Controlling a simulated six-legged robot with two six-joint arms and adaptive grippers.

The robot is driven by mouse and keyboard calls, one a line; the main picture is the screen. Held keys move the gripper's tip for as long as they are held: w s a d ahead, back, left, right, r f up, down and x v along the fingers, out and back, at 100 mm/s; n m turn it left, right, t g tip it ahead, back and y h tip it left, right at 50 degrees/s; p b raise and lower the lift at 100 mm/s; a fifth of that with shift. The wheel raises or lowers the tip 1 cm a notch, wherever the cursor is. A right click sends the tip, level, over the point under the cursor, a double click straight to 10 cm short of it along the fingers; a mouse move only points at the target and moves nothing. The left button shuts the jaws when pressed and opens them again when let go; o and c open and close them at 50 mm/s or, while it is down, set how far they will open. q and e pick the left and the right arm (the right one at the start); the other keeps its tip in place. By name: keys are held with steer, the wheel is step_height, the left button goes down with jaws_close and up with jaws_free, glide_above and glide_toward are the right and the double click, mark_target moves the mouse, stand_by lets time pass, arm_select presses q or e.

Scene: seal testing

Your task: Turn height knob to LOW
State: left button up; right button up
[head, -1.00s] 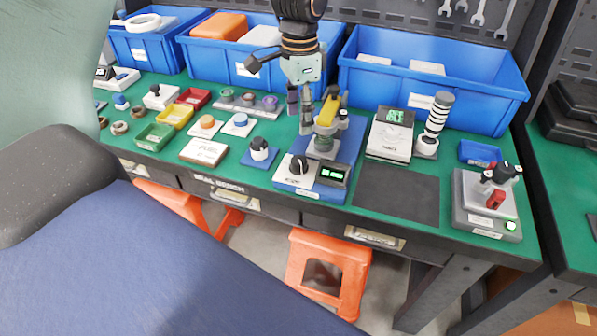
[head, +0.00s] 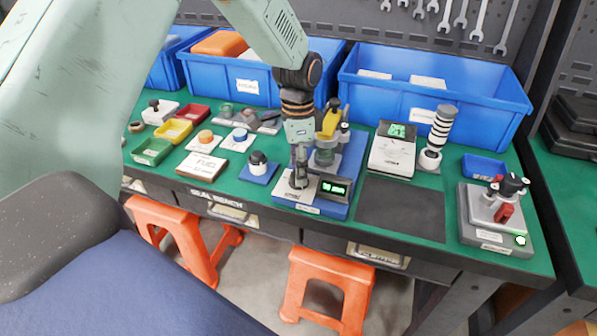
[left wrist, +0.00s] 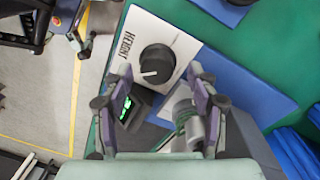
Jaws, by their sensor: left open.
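The height knob (left wrist: 157,62) is a round black dial on a white plate (left wrist: 178,40) lettered "HEIGHT". Its white pointer mark points down and slightly left in the left wrist view. The plate is on the front of a blue-based tester (head: 340,205) with a small green-lit display (head: 334,189), also in the left wrist view (left wrist: 126,108). My left gripper (head: 298,180) is open and points down over the knob, mostly hiding it in the head view. In the left wrist view its fingers (left wrist: 160,74) are spread either side of the knob, with no contact visible. My right gripper is not in view.
The tester's yellow-topped press (head: 329,125) stands right behind the gripper. A black-knobbed block (head: 259,165) is close on the left. A dark mat (head: 402,208) is clear on the right, before a scale (head: 392,155). Blue bins (head: 430,90) line the back.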

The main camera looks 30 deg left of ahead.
arm_select(q)
steer(key=shift+f, duration=0.45)
steer(key=shift+s+d, duration=0.15)
steer(key=shift+d, duration=0.05)
steer(key=shift+f, duration=0.1)
steer(key=shift+a, duration=0.1)
steer(key=shift+c, duration=1.2)
steer(key=c, duration=0.9)
